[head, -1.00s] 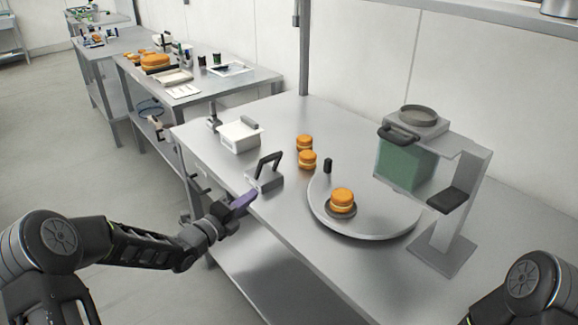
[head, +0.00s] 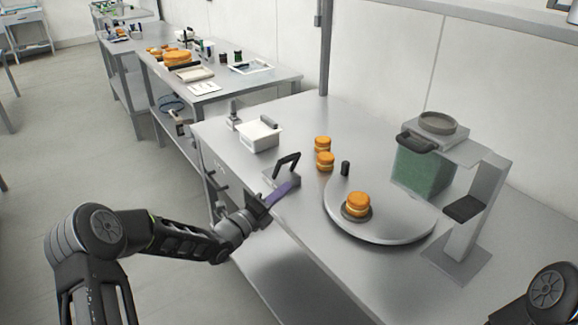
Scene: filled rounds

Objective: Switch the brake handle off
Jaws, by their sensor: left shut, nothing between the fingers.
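The brake handle (head: 287,160) is a dark loop standing tilted on a small grey base, near the left edge of the steel table. My left gripper (head: 285,191), with purple fingers, is shut and empty. It is at the table edge, just in front of the handle's base and below the loop. Whether the fingers touch the base or handle cannot be told. My right gripper is out of view; only part of my right arm shows at the lower right.
A round turntable (head: 400,228) carries a filled round (head: 358,203) on a dark disc. A dispenser with a green tank (head: 420,170) stands at right.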

